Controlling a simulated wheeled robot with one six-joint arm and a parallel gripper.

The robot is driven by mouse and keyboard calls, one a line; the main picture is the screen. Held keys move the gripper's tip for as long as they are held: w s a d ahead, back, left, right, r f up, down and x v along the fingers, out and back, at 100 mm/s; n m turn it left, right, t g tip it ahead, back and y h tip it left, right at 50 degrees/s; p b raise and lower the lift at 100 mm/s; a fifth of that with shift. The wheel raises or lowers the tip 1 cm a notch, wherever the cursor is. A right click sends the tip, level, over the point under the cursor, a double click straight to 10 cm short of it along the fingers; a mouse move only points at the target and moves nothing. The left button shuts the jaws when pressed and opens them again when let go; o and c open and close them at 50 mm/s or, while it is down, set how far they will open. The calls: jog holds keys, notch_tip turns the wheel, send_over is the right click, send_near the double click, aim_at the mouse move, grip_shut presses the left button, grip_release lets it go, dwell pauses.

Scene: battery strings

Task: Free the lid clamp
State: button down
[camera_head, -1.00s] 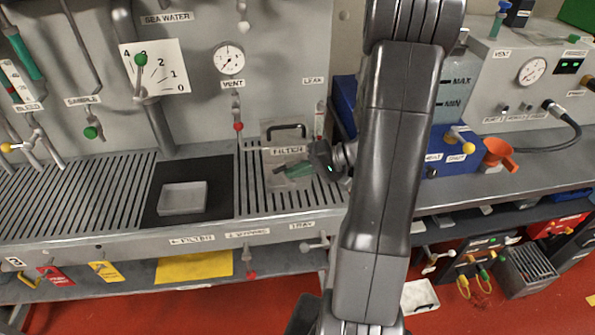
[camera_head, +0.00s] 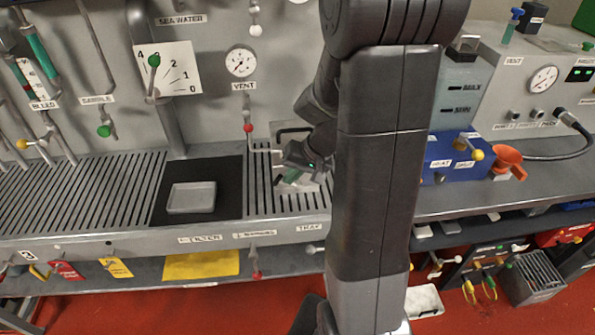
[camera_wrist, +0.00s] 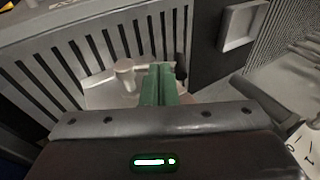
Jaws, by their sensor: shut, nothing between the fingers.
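The filter housing shows in the head view with a dark handle (camera_head: 292,130) at its back, at the right end of the slotted bench; my arm hides much of it. In the wrist view a pale metal bar with a round hub (camera_wrist: 124,68), seemingly the lid clamp, lies over a light lid (camera_wrist: 105,95). A dark end piece (camera_wrist: 181,66) stands at its right. My gripper (camera_head: 289,178) is shut and empty, its green fingers (camera_wrist: 159,84) pointing down over the lid beside the bar. I cannot tell whether they touch it.
A grey tray (camera_head: 191,197) sits on a black mat left of the filter. A red-tipped vent lever (camera_head: 248,128) hangs behind. The slotted bench (camera_head: 90,195) at left is clear.

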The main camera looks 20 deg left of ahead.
jog(key=shift+s+a+f+t+h+b, duration=0.3)
jog(key=shift+s+a+f+h+b, duration=0.3)
jog(key=shift+a+f+b, duration=0.25)
dwell(0.5)
